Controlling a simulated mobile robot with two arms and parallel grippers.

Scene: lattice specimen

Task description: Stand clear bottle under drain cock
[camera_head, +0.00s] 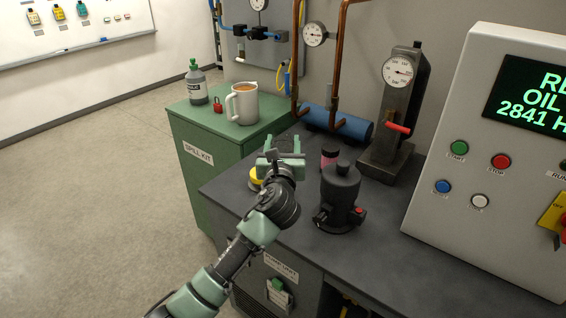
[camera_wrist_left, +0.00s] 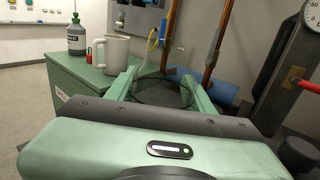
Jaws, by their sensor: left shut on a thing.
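My left gripper (camera_head: 282,150) is above the left end of the dark bench. In the left wrist view its fingers (camera_wrist_left: 166,92) are shut on a clear bottle (camera_wrist_left: 174,62), see-through with a dark rounded outline low down. The bottle is hard to make out in the head view. A black canister (camera_head: 340,190) with a red knob low on its side stands on the bench to the right of the gripper. A gauge stand (camera_head: 385,125) with a red lever is behind it. I cannot tell which of these carries the drain cock. My right gripper is not in view.
A pink jar (camera_head: 329,160) with a dark lid and a yellow item (camera_head: 256,179) are close to the gripper. A white mug (camera_head: 243,104), red padlock (camera_head: 218,107) and grey bottle (camera_head: 196,84) stand on the green cabinet (camera_head: 183,134). A control panel (camera_head: 500,190) stands right. Copper pipes (camera_head: 338,60) rise behind.

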